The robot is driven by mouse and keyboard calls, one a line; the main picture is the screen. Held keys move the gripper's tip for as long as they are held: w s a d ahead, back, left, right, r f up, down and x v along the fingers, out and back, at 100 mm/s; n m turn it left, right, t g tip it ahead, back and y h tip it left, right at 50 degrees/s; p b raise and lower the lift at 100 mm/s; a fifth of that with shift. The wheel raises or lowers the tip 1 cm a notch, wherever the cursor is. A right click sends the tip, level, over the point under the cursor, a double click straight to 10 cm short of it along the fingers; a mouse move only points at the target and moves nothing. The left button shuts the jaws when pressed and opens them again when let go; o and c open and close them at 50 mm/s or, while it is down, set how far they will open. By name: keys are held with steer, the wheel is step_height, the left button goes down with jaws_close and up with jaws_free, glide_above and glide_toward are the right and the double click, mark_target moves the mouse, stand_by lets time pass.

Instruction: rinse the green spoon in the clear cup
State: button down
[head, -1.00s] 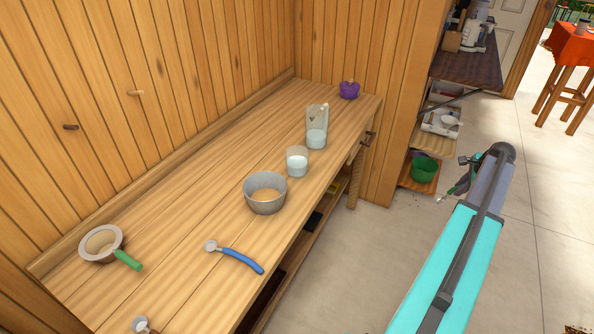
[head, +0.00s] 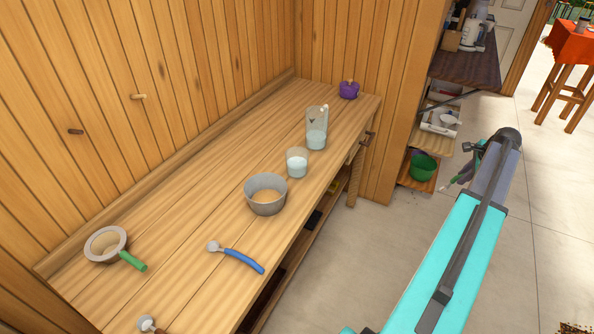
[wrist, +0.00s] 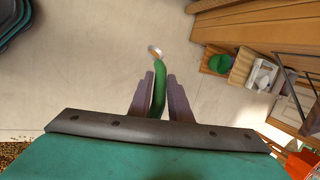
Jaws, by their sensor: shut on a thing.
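My gripper (wrist: 160,98) is shut on the green spoon (wrist: 159,85), holding it by the handle; its small pale bowl points away from me. In the head view my gripper (head: 472,162) is out over the floor, right of the workbench and apart from it. The clear cup (head: 297,161) stands upright on the workbench, partly filled with pale water, between a grey bowl and a taller clear pitcher. The cup does not show in the wrist view.
The workbench (head: 180,200) also holds the pitcher (head: 317,130), the grey bowl (head: 266,200), a purple object (head: 348,90), a blue-handled spoon (head: 240,258) and a green-handled strainer (head: 105,243). A shelf with a green bowl (head: 423,168) stands behind my gripper. The floor around is largely clear.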

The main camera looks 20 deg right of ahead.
step_height(320, 180, up, 13)
steer(key=shift+f, duration=0.15)
stand_by(1.4)
step_height(320, 180, down, 14)
steer(key=b, duration=1.3)
steer(key=shift+r, duration=0.2)
steer(key=shift+s, duration=0.1)
